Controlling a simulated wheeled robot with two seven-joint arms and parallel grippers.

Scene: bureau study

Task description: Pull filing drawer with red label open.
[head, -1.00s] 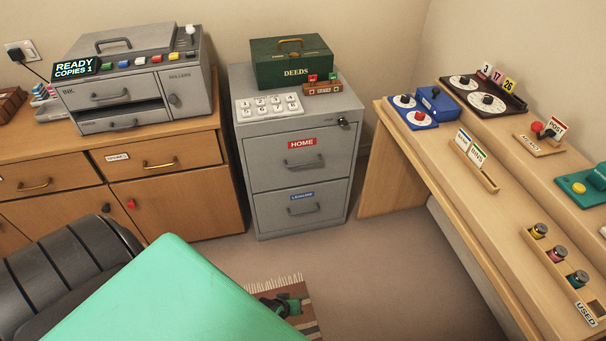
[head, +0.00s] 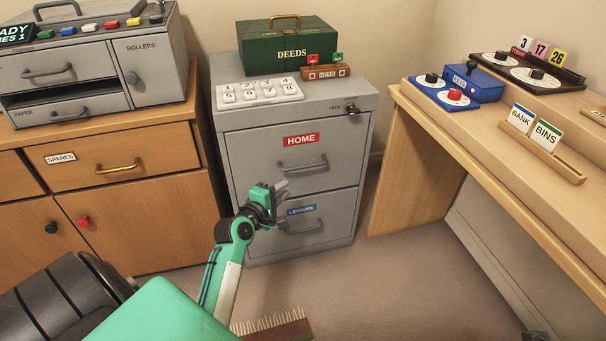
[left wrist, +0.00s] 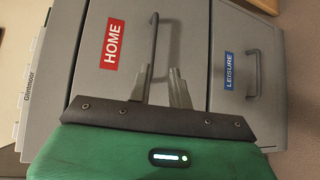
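The filing drawer with the red HOME label (head: 250,160) is the upper drawer of a grey cabinet and looks shut. Its grey bar handle (head: 303,164) is below the label. My left gripper (head: 281,187) is in front of the cabinet, below and left of that handle. In the left wrist view my left gripper (left wrist: 158,86) is open, its two fingers apart and empty. The HOME handle (left wrist: 153,50) lines up with the gap between the fingers there; I see no contact. The red label (left wrist: 113,44) is left of it. My right gripper does not show clearly.
The lower drawer has a blue LEISURE label (head: 301,210) and a similar handle. A wooden desk (head: 480,140) stands right, a sideboard (head: 150,215) left.

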